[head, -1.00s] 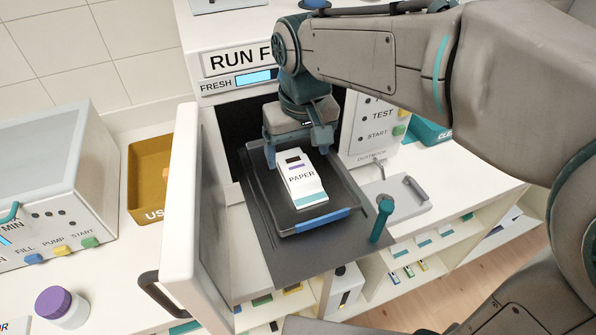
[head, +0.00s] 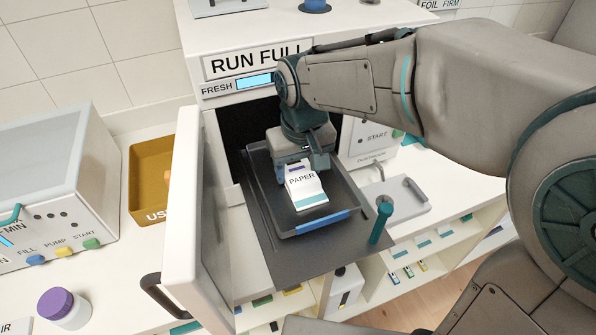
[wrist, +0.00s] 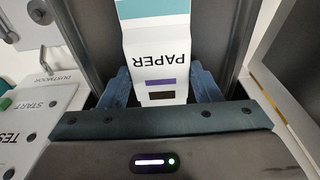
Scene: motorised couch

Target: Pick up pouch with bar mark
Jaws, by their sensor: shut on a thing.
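The white pouch (head: 308,190) lettered PAPER has a teal band at its near end. In the wrist view the pouch (wrist: 158,50) also shows a purple bar and a dark bar near the gripper. My gripper (head: 303,165) is shut on the pouch's far end, with one blue finger on each side. The gripper (wrist: 160,88) hides that end. The pouch is over the dark tray (head: 338,217) with a blue front edge. I cannot tell whether it touches the tray floor.
The tray is on a dark shelf (head: 280,254) at the open machine. Its white door (head: 182,225) stands open on the left. An ochre bin (head: 150,190) is farther left.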

